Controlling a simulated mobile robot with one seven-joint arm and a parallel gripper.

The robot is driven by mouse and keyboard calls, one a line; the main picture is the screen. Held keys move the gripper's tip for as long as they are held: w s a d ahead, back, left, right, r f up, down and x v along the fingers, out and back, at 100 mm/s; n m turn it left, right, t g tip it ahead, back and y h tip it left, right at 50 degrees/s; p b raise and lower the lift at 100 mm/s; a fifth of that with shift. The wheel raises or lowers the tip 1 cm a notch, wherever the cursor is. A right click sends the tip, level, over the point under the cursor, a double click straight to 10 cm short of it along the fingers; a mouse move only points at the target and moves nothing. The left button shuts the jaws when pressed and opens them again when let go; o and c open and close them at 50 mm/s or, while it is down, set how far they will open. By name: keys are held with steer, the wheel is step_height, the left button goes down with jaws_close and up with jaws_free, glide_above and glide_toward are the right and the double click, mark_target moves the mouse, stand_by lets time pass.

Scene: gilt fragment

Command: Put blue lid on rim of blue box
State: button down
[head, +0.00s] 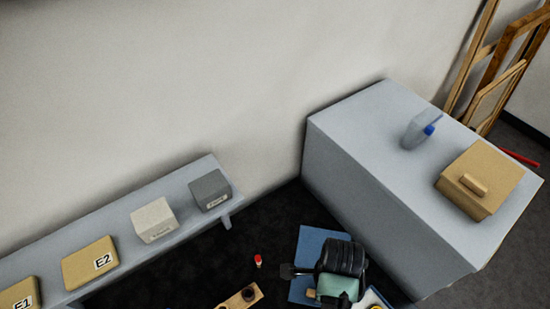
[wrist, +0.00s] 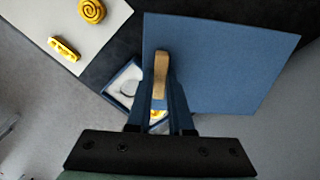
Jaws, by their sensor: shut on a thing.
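The blue lid (wrist: 235,65) is a flat square panel with a wooden bar handle (wrist: 161,62). My gripper (wrist: 163,82) is shut on this handle, with the lid extending up and right in the wrist view. The blue box (wrist: 109,92) shows only in part beside the fingers, with a pale inside and something yellow in it. The lid and my gripper hide the rest of it. In the head view the lid (head: 309,243) is at the bottom centre, partly behind my dark wrist. I cannot tell whether the lid touches the box.
A white sheet (wrist: 70,30) bears a yellow spiral (wrist: 91,11) and a yellow bar (wrist: 64,49). At right a grey block (head: 350,150) bears a cardboard box (head: 490,170) and a bottle (head: 415,132). A left shelf (head: 190,215) holds labelled boxes. A small red-and-white item (head: 258,261) stands nearby.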

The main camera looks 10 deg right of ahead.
steer(key=w+a+f+n+b, duration=0.2)
steer(key=w+a+n+b, duration=0.8)
steer(key=n, duration=1.2)
steer(key=shift+w+a+n, duration=0.4)
steer(key=shift+w+a, duration=0.95)
steer(key=shift+a, duration=1.05)
